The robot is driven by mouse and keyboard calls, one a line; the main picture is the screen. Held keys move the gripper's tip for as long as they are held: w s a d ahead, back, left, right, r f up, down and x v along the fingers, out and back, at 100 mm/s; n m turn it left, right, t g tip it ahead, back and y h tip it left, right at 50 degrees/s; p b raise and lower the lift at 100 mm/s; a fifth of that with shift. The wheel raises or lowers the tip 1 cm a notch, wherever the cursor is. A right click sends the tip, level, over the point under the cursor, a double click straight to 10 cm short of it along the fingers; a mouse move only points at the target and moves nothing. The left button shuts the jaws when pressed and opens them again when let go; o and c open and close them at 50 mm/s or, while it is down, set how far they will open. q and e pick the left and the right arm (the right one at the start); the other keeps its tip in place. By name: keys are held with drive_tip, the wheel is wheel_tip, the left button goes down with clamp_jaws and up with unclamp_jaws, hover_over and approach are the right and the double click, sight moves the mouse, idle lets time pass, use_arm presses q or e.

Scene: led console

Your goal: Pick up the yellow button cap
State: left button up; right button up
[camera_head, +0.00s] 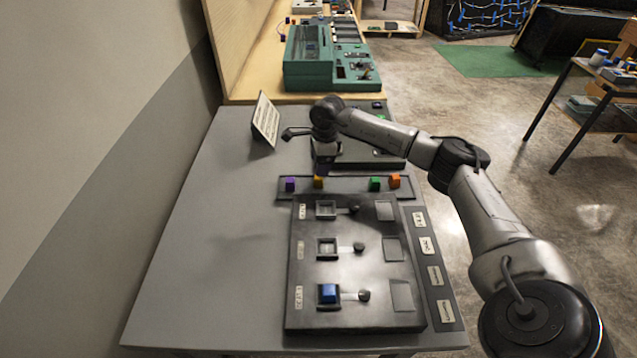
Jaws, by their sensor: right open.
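The yellow button cap (319,183) looks dark amber and sits on the narrow dark strip (345,190) behind the console, second from the left. My right gripper (322,170) points down just above and behind this cap in the head view. It is open, and its fingers are small and dark here. I cannot tell whether they touch the cap or reach around it. My left gripper is not in view.
A purple cap (290,184) is left of the yellow one; green (375,183) and orange (395,181) caps are to its right. The console (318,271) holds a blue cap (328,292). A tilted card (265,119) stands behind. The grey table (215,250) is clear at left.

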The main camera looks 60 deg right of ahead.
sight(319, 181)
drive_tip(key=shift+a+f, duration=0.1)
drive_tip(key=shift+f, duration=0.65)
drive_tip(key=f, duration=0.4)
drive_tip(key=shift+w+a+f+b, duration=0.15)
drive_tip(key=shift+a+b, duration=0.1)
drive_tip(key=shift+b, duration=0.15)
drive_tip(key=c, duration=1)
